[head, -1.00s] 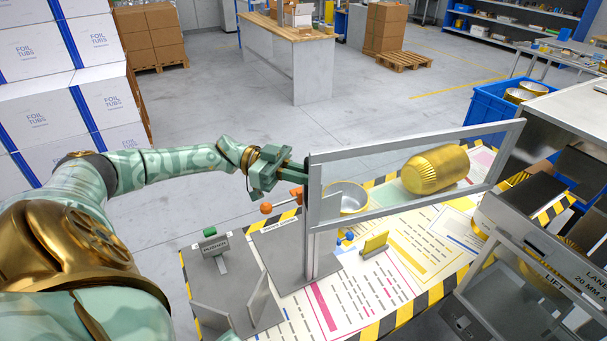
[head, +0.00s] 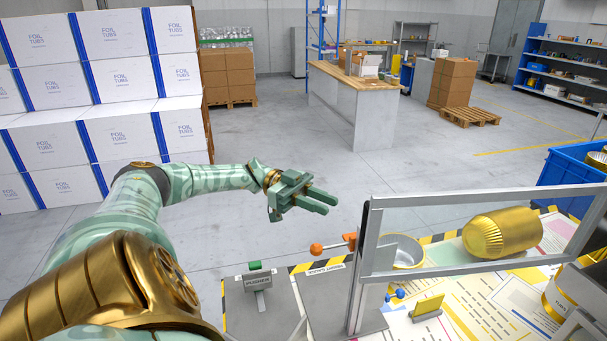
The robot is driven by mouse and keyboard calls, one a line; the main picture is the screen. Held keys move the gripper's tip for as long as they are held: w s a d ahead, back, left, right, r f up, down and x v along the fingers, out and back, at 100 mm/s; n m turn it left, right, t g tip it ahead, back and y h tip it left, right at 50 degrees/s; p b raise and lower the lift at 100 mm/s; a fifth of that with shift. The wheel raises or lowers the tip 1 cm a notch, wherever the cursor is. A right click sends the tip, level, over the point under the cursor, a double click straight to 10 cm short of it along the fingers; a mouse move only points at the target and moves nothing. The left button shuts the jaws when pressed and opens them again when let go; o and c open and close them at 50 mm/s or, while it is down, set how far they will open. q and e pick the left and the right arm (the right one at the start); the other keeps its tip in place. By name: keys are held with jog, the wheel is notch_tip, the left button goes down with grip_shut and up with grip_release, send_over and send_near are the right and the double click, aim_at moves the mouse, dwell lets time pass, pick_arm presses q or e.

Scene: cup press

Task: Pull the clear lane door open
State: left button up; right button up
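The clear lane door (head: 430,220) is a see-through pane in a grey metal frame, standing upright at the right. A gold ribbed tub (head: 503,234) shows through it. An orange handle piece (head: 350,241) sits by its left post, with an orange ball (head: 317,249) on a rod to the left. My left gripper (head: 320,201) is in the air, up and left of the door's left post, apart from it. Its two fingers point right with a narrow gap between them, and nothing is in them. My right gripper is out of view.
A green-topped pusher block (head: 257,275) stands on a grey plate at the front. A gold-rimmed bowl (head: 405,252) is behind the door, and a small yellow block (head: 427,307) is in front. A blue crate (head: 567,178) stands at the right. The floor beyond the gripper is clear.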

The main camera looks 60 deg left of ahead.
pick_arm(q)
jog(key=b+v, duration=0.2)
jog(key=v, duration=0.4)
dwell(0.4)
